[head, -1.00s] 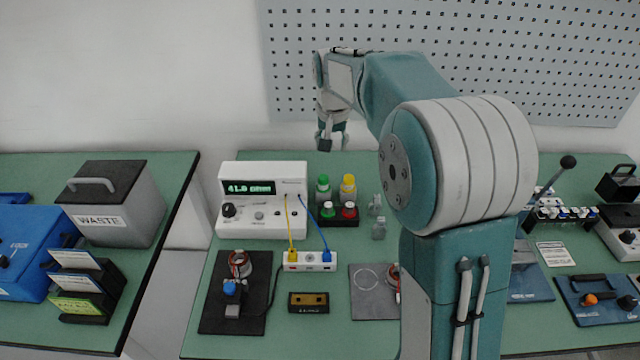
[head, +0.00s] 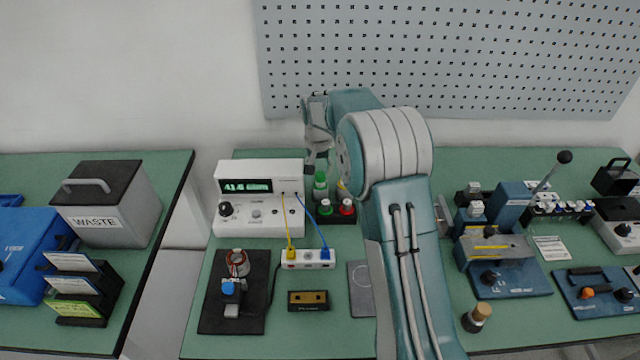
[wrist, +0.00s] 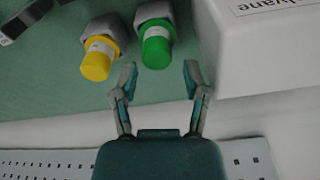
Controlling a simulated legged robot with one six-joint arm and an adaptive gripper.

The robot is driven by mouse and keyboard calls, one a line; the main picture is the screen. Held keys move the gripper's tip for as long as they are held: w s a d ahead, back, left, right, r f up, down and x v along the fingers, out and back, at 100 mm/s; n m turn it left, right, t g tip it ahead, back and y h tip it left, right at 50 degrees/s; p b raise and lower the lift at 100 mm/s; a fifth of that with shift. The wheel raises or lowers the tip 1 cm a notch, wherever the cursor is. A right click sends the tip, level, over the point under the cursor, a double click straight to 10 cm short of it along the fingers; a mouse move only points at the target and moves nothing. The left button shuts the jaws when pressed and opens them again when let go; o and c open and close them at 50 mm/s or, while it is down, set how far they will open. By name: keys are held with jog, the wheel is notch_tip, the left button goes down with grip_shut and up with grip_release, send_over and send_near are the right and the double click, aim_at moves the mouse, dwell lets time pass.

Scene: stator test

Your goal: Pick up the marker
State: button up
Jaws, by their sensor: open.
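I cannot make out a clear marker in either view. My gripper (wrist: 159,78) is open and empty in the wrist view, its two fingers apart. The green-capped container (wrist: 157,48) lies just beyond the gap between the fingertips. The yellow-capped container (wrist: 97,58) is to its left, outside the left finger. In the head view my gripper (head: 312,168) hangs fingers down at the back of the bench, beside the green-capped container (head: 320,182). My arm mostly hides the yellow-capped container there.
A white meter (head: 258,200) stands left of my gripper. A black tray (head: 337,218) with green and red caps is in front. A power strip (head: 307,259) with yellow and blue cables lies nearer. A pegboard (head: 450,60) is behind. Fixtures fill the bench's right side.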

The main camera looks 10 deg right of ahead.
aim_at(320, 174)
notch_tip(320, 174, down, 4)
jog(key=shift+d+r, duration=0.1)
jog(key=shift+r, duration=0.05)
jog(key=shift+c, duration=0.3)
grip_shut()
jog(key=shift+r, duration=0.1)
